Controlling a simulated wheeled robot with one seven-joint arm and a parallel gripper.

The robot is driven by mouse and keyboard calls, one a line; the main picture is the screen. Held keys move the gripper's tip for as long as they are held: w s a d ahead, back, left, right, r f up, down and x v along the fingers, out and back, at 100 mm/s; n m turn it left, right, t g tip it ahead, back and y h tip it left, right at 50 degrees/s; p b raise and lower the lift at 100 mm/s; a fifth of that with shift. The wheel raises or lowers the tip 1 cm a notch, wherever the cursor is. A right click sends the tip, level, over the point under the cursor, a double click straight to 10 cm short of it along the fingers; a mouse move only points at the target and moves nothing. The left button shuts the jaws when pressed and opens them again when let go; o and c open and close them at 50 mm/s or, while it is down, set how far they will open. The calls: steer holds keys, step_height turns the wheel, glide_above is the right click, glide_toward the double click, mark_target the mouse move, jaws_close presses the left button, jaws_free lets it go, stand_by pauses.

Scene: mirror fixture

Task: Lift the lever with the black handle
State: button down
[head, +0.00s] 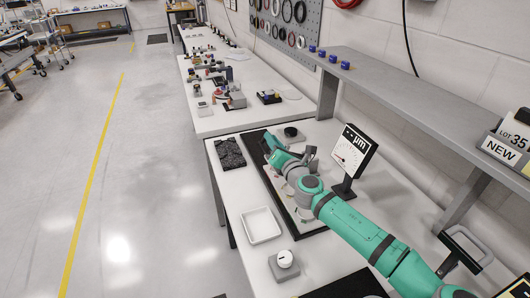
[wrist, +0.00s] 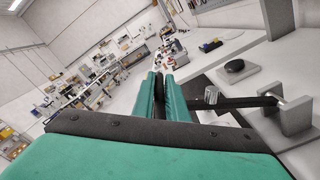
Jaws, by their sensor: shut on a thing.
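The lever shows in the wrist view as a dark bar (wrist: 248,102) that runs from a grey bracket (wrist: 294,115) on the right towards my fingers, nearly level in the picture. My gripper (wrist: 165,85) has its two green fingers close together, shut on the black handle, which is mostly hidden between and behind them. A small grey ribbed cylinder (wrist: 211,96) is beside the bar. In the head view my gripper (head: 268,143) is low over the far end of a dark base plate, and my arm hides the lever there.
A dial gauge marked µm (head: 352,152) stands close to the right of my arm. A black round knob (head: 291,132) sits beyond my gripper. A black block (head: 229,153), white tray (head: 262,225) and white-knobbed grey block (head: 284,263) lie left and nearer. A grey shelf (head: 400,92) overhangs the right side.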

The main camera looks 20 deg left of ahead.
steer(key=shift+w+d+r+m, duration=0.45)
steer(key=shift+r+m, duration=0.1)
steer(key=shift+r, duration=0.15)
steer(key=shift+w+d+r+m, duration=0.4)
steer(key=shift+w+r+m, duration=0.1)
steer(key=shift+r, duration=0.15)
steer(key=shift+w+d+r+m, duration=0.45)
steer(key=shift+r+m, duration=0.1)
steer(key=shift+r, duration=0.15)
steer(key=c, duration=1.8)
jaws_free()
steer(key=shift+d, duration=0.1)
steer(key=v, duration=1)
steer(key=shift+s+d, duration=0.25)
